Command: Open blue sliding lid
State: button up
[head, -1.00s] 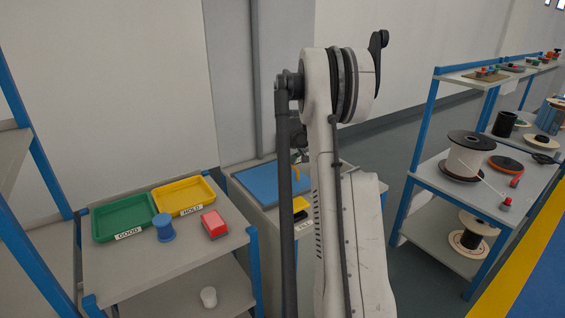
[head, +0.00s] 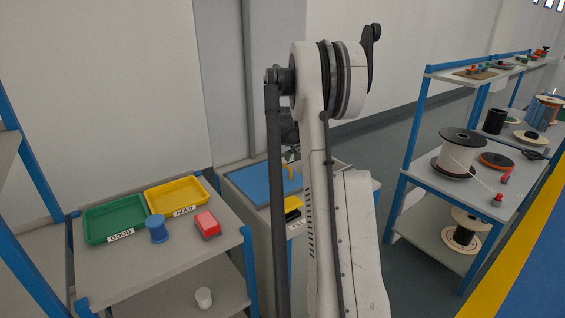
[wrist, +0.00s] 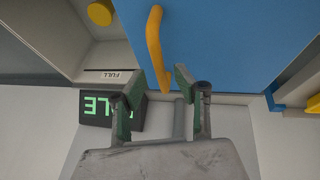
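The blue sliding lid (head: 262,184) lies on top of a grey cabinet, partly behind my arm in the head view. It fills the upper right of the wrist view (wrist: 235,45). Its curved yellow handle (wrist: 154,40) runs down toward my gripper (wrist: 160,83). My gripper is open, with one finger on each side of the handle's lower end in the picture. I see no finger clearly closed on the handle, and contact cannot be told. In the head view the fingers are hidden by my arm.
A display with green letters (wrist: 98,106) and a slot labelled FULL are beside the lid. A left bench holds a green GOOD tray (head: 88,226), a yellow HOLD tray (head: 205,188), a blue spool (head: 157,230) and a red-topped block (head: 207,224). Shelves with cable reels (head: 460,150) stand right.

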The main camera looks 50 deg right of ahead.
jog(key=v, duration=1.1)
dwell(0.3)
jog(key=s+a+r+t, duration=0.1)
jog(key=a+r, duration=0.2)
jog(key=a, duration=0.8)
jog(key=s+a+r+n, duration=0.1)
jog(key=a+r, duration=0.2)
jog(key=a, duration=0.7)
jog(key=a+r+t, duration=0.1)
jog(key=a+r, duration=0.2)
jog(key=a, duration=0.8)
jog(key=s+a+f+y, duration=0.1)
jog(key=s+a+f, duration=0.2)
jog(key=s+a, duration=0.7)
jog(key=s+a+f+n+t+y, duration=0.1)
jog(key=s+a+f+y, duration=0.1)
jog(key=s+a, duration=0.7)
jog(key=a, duration=0.6)
jog(key=shift+s+f+n, duration=0.3)
jog(key=shift+s+f, duration=0.1)
jog(key=shift+d, duration=0.1)
